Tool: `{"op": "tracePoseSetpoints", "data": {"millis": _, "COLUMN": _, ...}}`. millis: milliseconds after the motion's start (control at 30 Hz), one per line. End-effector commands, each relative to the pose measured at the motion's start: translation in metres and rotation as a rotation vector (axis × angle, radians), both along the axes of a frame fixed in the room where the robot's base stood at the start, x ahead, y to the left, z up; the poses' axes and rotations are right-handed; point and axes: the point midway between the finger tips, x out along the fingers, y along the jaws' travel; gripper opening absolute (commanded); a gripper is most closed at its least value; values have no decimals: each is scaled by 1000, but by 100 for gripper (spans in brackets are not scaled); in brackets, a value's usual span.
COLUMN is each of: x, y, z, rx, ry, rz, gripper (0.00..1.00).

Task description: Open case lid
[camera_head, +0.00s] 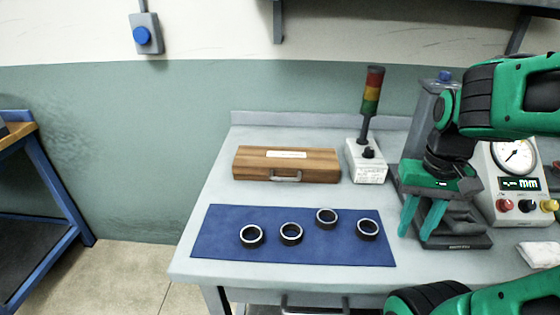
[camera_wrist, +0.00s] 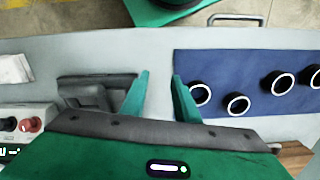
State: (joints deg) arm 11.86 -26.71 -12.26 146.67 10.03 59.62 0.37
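A wooden case (camera_head: 287,164) with a pale label on top and a metal handle (camera_head: 286,175) on its front stands on the table behind the blue mat. Its lid is shut. My gripper (camera_head: 420,225) is to the right of the case, above the table near the grinder. Its green fingers are spread apart with nothing between them. In the wrist view my gripper (camera_wrist: 161,85) also shows open and empty. A corner of the wooden case (camera_wrist: 296,153) shows at that view's lower right, partly hidden by my gripper.
Several dark rings (camera_head: 291,233) lie on the blue mat (camera_head: 215,240) in front of the case. A signal tower (camera_head: 370,120) stands just right of the case. A gauge machine (camera_head: 508,180) and a white cloth (camera_head: 540,254) are at the right.

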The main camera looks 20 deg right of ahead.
Motion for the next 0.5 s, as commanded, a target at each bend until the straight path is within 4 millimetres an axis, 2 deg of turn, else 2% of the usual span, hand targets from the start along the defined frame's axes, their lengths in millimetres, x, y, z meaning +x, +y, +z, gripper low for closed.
{"op": "tracePoseSetpoints", "data": {"millis": 400, "x": 0, "y": 0, "z": 0, "rx": 0, "ry": -1, "rz": 3, "gripper": 28}}
{"op": "tracePoseSetpoints", "data": {"millis": 433, "x": -7, "y": 0, "z": 4, "rx": -1, "ry": -10, "rz": 12, "gripper": 28}}
{"op": "tracePoseSetpoints", "data": {"millis": 500, "x": -3, "y": 0, "z": 10, "rx": -9, "ry": -18, "rz": 56, "gripper": 28}}
